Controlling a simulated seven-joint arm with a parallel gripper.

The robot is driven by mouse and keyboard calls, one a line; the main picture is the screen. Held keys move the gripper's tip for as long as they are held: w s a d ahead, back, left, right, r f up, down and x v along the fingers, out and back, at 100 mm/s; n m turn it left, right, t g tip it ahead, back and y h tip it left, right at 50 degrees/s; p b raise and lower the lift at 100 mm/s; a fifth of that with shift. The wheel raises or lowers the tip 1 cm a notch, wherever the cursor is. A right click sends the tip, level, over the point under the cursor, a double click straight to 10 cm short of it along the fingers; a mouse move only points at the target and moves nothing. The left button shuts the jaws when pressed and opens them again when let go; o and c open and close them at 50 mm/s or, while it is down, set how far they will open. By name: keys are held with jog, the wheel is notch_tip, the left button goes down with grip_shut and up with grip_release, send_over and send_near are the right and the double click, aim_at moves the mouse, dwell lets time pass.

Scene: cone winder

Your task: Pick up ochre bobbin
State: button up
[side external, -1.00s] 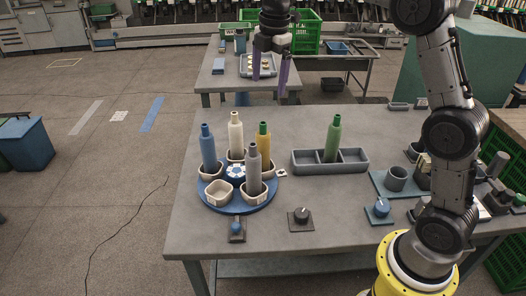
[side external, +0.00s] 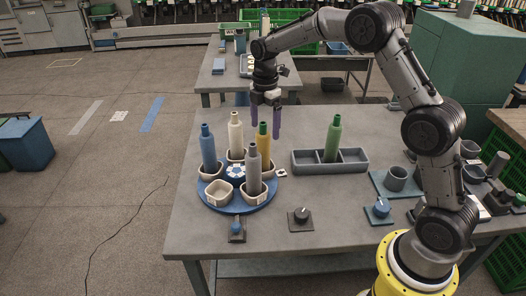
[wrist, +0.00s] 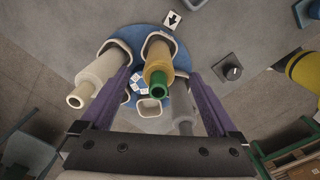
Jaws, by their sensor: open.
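The ochre bobbin (side external: 262,145) stands upright in a pale cup at the back right of the blue turntable (side external: 213,206). In the wrist view the ochre bobbin (wrist: 158,62) shows its green tip toward me, between my fingers. My gripper (side external: 266,131) is open and points down over the turntable, with one purple finger on each side of the bobbin's top. I see gaps between the fingers and the bobbin in the wrist view. The bobbin's lower part is hidden behind the grey bobbin (side external: 253,172) in the side view.
A white bobbin (side external: 236,136) and a blue bobbin (side external: 208,150) stand close by in cups. The front-left cup (side external: 218,192) is empty. A grey three-part tray (side external: 304,164) holds a green bobbin (side external: 333,138). Knobs (side external: 301,218) stand along the table's front.

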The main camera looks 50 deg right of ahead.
aim_at(263, 133)
jog(key=f, duration=0.5)
jog(key=shift+a, duration=0.3)
jog(key=shift+w+r, duration=0.1)
jog(key=c, duration=1.3)
jog(key=shift+c, duration=0.3)
jog(key=shift+r, duration=0.1)
